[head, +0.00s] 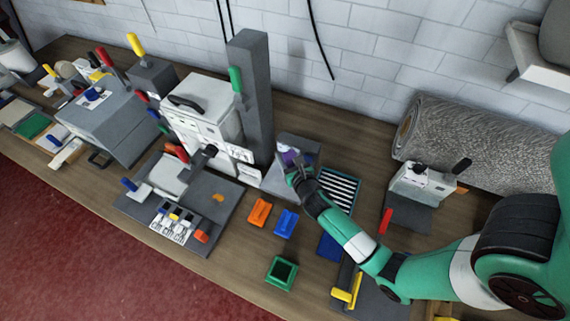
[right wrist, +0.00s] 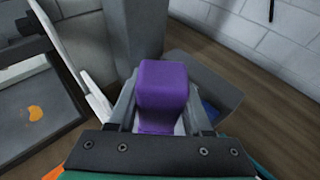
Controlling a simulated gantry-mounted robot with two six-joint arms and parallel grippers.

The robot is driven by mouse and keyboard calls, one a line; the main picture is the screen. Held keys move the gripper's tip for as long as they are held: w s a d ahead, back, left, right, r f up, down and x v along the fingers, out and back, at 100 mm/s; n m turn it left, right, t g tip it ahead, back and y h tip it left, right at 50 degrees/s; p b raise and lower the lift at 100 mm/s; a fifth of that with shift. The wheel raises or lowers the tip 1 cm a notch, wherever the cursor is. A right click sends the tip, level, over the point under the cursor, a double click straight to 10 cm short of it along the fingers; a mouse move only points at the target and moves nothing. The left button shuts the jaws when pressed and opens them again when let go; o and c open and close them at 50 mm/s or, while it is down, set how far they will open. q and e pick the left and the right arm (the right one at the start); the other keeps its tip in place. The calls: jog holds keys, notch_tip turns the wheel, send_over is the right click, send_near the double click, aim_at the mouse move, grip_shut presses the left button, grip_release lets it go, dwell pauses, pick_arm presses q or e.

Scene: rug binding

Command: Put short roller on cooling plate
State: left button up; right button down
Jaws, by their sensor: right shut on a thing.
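My right gripper (head: 292,170) is shut on a purple block-shaped handle (right wrist: 162,95), which seems to be the short roller's. The purple also shows in the head view (head: 290,157), at a grey open-topped holder (head: 312,148) beside the grey column. Whatever is below the handle is hidden by the gripper, so I cannot tell whether it is clear of the holder. A plate with black and white stripes (head: 340,186), likely the cooling plate, lies just right of the gripper, partly behind my arm. My left gripper is out of view.
The tall grey column (head: 252,95) and white machine (head: 205,115) stand left of the gripper. Orange (head: 259,213) and blue (head: 286,223) blocks and a green square tray (head: 282,273) lie in front. A rolled grey rug (head: 460,145) lies at the back right.

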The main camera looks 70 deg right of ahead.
jog(key=f+b, duration=0.1)
jog(key=f, duration=0.1)
jog(key=w+d+f+b, duration=0.1)
jog(key=f, duration=0.1)
jog(key=f+b, duration=0.1)
jog(key=f, duration=0.1)
jog(key=shift+w+d+f, duration=0.1)
jog(key=shift+w+d, duration=0.15)
jog(key=shift+d, duration=0.15)
jog(key=shift+c, duration=1.6)
grip_release()
